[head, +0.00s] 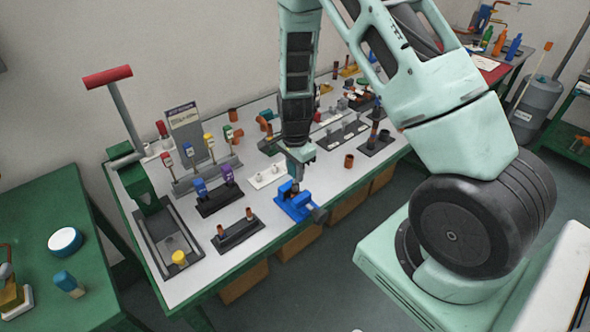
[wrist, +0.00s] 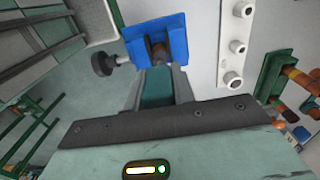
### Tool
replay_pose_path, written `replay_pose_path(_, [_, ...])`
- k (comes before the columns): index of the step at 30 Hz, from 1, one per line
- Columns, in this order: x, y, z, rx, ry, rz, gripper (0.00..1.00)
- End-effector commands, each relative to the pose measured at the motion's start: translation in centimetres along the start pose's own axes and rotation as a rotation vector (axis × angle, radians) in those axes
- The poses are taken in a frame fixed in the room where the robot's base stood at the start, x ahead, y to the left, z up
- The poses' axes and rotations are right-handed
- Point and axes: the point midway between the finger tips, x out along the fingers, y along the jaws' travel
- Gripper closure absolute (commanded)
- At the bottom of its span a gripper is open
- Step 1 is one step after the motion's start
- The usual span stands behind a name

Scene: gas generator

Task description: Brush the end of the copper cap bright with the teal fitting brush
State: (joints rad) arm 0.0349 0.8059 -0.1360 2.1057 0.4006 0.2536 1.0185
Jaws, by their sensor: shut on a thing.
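My gripper (head: 297,172) reaches down over the blue vise (head: 293,205) near the front edge of the bench. In the wrist view the gripper (wrist: 158,82) is shut on a teal block, which looks like the handle of the teal fitting brush (wrist: 157,88). Past its end is the blue vise (wrist: 172,36), with a copper-brown piece (wrist: 158,51) between its jaws that looks like the copper cap. The brush's bristles are hidden, and I cannot tell whether they touch the cap.
A white block with round sockets (wrist: 236,45) lies beside the vise. A dark rack with two copper pieces (head: 238,232) stands to its left, and a copper fitting (head: 349,161) to its right. A red-handled lever (head: 108,77) rises at the bench's left end.

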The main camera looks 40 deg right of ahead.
Motion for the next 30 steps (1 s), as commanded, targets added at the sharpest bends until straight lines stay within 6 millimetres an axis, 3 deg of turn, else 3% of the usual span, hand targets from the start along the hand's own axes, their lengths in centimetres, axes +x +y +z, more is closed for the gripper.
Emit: replay_pose_path(30, [2.8, 0.0, 0.0, 0.000, 0.000, 0.000, 0.91])
